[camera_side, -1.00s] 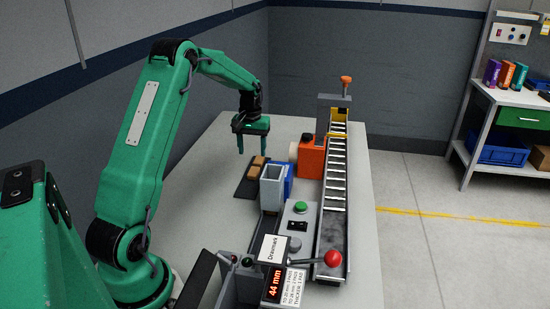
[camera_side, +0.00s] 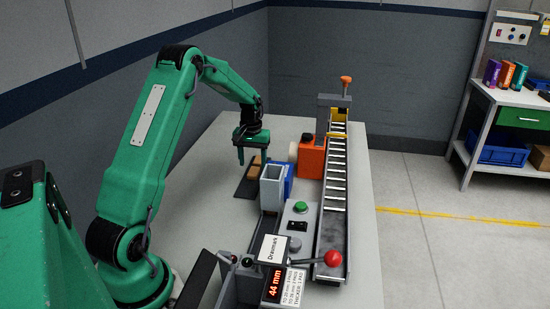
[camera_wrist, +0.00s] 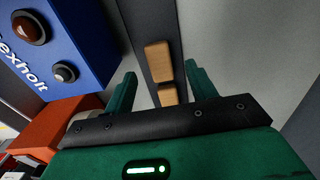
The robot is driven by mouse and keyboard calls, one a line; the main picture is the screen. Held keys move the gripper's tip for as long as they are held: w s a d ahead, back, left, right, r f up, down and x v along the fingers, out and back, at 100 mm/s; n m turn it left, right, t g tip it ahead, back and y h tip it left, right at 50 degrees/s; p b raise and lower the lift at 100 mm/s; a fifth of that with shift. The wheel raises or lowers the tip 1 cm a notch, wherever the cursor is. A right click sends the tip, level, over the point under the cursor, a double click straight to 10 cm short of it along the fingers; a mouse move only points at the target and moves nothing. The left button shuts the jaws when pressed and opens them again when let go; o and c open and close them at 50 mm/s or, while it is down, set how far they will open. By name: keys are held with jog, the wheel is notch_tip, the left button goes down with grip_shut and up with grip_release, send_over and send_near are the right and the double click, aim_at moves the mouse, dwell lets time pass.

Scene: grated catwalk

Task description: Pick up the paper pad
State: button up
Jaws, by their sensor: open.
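Two small tan, block-like pieces lie on a dark strip on the table; I cannot tell which of them is the paper pad, or whether either is. In the wrist view one tan piece (camera_wrist: 158,62) is farther off and the other tan piece (camera_wrist: 168,95) is nearer, both seen between my fingers. In the side view the tan pieces (camera_side: 254,168) are partly hidden by my gripper (camera_side: 252,157). My gripper also shows in the wrist view (camera_wrist: 160,72); it is open and empty, above the tan pieces.
The dark strip (camera_wrist: 146,30) lies under the pieces. A grey open-topped bin (camera_side: 272,188) and a blue box (camera_wrist: 55,45) stand close beside my gripper. An orange unit (camera_side: 311,158) and a roller conveyor (camera_side: 335,175) are farther right. Bare table (camera_side: 215,205) lies to the left.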

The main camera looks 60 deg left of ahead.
aim_at(253, 172)
jog(key=shift+f, duration=1.75)
jog(key=c, duration=1)
